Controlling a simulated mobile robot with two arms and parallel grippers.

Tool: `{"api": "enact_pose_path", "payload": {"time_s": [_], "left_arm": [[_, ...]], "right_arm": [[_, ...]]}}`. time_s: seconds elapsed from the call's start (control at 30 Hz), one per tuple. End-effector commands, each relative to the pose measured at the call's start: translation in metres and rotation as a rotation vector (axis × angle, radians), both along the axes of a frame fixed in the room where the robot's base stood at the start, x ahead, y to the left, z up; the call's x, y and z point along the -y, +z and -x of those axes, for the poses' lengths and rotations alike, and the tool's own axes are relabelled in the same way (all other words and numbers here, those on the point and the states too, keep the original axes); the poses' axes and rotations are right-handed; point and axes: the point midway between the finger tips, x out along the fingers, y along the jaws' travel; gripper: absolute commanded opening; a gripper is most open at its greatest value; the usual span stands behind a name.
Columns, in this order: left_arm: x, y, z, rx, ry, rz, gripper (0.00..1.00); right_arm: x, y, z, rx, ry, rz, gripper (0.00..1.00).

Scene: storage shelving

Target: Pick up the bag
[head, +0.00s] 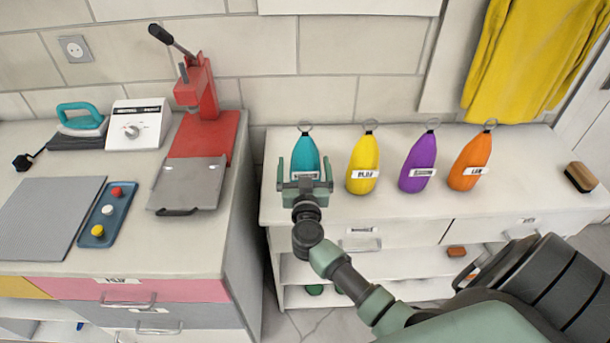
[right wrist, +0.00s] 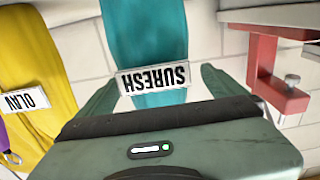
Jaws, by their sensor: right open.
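Several pointed bags with top rings and white name labels stand in a row on the white cabinet top: teal (head: 305,152), yellow (head: 363,160), purple (head: 418,165) and orange (head: 470,165). My right gripper (head: 305,168) is open at the teal bag, one finger on each side of it. In the right wrist view the teal bag (right wrist: 138,40), with an upside-down label reading SURESH, shows between the spread fingers. I cannot tell whether either finger touches it. The yellow bag (right wrist: 35,65) is to the left there. The teal bag's lower part is hidden by the gripper in the head view. My left gripper is not in view.
A red press (head: 205,135) stands left of the teal bag on the neighbouring counter (head: 130,190). A brush (head: 580,177) lies at the right of the cabinet top (head: 540,190). A yellow cloth (head: 520,60) hangs behind. Clear cabinet top lies between the orange bag and the brush.

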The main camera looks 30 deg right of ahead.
Motion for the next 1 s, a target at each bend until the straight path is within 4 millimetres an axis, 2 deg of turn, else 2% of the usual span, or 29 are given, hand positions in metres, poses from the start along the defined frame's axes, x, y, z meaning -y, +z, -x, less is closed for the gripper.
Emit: {"api": "enact_pose_path", "payload": {"time_s": [0.13,0.27,0.53,0.57,0.9,1.0], "left_arm": [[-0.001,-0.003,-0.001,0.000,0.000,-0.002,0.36],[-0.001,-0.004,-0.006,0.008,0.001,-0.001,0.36],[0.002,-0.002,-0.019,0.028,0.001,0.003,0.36],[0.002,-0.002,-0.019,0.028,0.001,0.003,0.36],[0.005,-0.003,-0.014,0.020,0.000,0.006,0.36],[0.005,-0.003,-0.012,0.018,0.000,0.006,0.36]], "right_arm": [[0.017,-0.001,-0.018,0.002,-0.002,0.003,0.98],[0.024,-0.001,-0.031,0.001,0.000,0.002,0.98],[0.026,-0.001,-0.034,0.000,0.000,0.000,0.98],[0.026,-0.001,-0.034,0.000,0.000,0.000,0.95],[0.025,-0.001,-0.034,0.000,0.000,0.000,0.00],[0.025,0.000,-0.034,0.003,0.000,0.001,0.00]]}}
